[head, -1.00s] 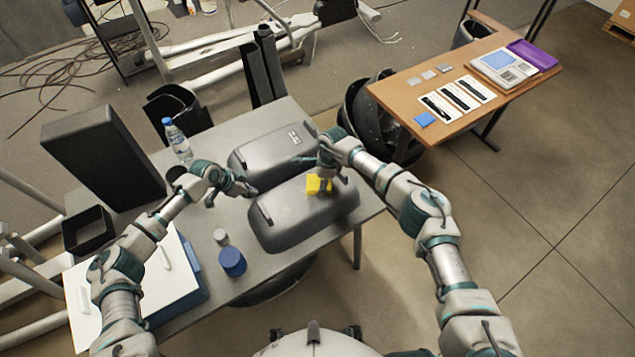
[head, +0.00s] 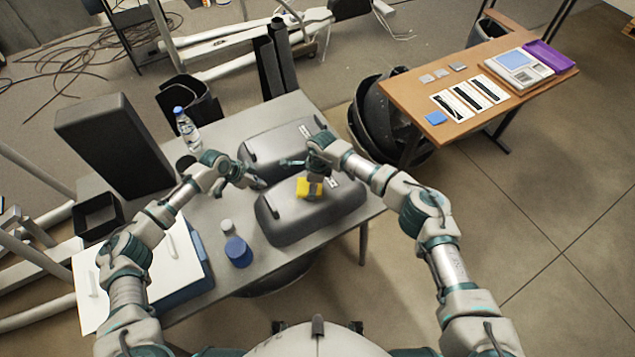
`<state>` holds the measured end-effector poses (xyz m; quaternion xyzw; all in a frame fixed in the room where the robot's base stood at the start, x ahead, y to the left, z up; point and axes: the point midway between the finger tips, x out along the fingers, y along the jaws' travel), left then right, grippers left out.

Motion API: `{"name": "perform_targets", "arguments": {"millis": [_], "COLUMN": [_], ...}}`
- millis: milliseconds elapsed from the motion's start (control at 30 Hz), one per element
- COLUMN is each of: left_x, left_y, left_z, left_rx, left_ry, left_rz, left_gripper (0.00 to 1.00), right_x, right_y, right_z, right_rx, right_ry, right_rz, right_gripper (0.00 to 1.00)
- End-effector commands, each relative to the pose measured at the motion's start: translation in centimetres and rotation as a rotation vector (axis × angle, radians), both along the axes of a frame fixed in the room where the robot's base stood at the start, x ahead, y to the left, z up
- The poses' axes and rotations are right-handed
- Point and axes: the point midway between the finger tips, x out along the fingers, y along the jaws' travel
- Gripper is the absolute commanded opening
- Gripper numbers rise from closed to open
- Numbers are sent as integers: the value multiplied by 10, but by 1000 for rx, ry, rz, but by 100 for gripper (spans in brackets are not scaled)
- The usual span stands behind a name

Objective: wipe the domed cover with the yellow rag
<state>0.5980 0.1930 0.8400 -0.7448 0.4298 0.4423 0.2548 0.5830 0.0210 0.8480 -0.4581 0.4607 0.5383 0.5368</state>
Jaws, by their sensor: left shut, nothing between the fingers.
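A grey domed cover (head: 305,222) lies on the grey table in front of a second, similar cover (head: 275,152). The yellow rag (head: 308,188) is on top of the front cover, near its far side. My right gripper (head: 312,180) is above the rag, with its fingers closed on it; the rag partly hides the fingertips. The rag appears to touch the cover. My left gripper (head: 256,182) is shut and empty, left of the front cover, close to the gap between the two covers.
A blue-lidded jar (head: 237,252) and a small grey cap (head: 227,226) stand left of the front cover. A water bottle (head: 187,128) stands at the table's back left. A black upright pad (head: 118,145) and a white board (head: 130,272) take up the left side.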

Motion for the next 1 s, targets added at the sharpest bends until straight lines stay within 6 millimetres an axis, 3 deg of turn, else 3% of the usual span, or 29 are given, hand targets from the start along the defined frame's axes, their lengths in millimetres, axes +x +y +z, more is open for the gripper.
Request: {"name": "perform_targets", "arguments": {"millis": [1000], "left_x": [-1], "left_y": [-1], "left_z": [1], "left_rx": [2], "left_ry": [-1], "left_rz": [0], "left_gripper": [0], "right_x": [-34], "right_y": [57], "right_z": [0], "right_rx": [1], "right_ry": [0], "right_rz": [1], "right_gripper": [39]}}
